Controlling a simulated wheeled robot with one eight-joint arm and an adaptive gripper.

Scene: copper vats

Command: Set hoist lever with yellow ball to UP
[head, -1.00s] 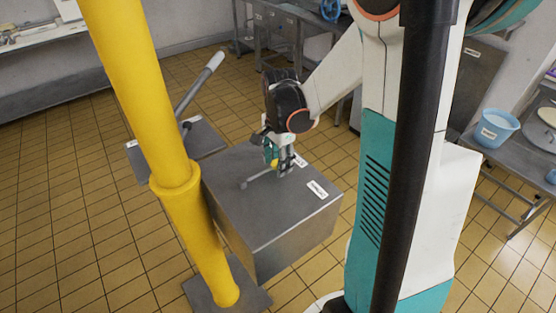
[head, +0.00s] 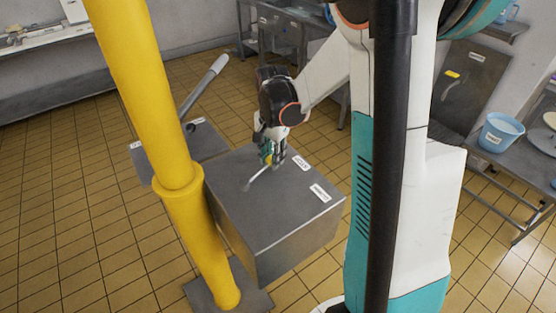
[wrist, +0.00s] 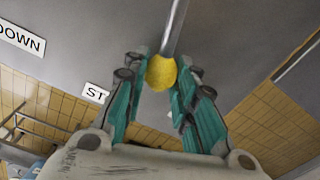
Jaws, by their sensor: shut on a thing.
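The hoist lever is a thin grey metal rod (head: 256,177) rising from the top of a grey steel box (head: 285,215), with a yellow ball (wrist: 161,73) at its end. My gripper (head: 268,156) is at the ball end of the lever. In the wrist view, my gripper's teal fingers (wrist: 163,80) are shut on the ball, one on each side. In the wrist view one label reads DOWN (wrist: 20,37); another, partly hidden by a finger, begins with ST (wrist: 96,92). No UP label is readable.
A thick yellow post (head: 150,110) stands just left of the box. Behind it is a floor plate with a larger grey lever (head: 203,88). A bench with a blue bucket (head: 498,132) is at the right. Tiled floor is open at the left.

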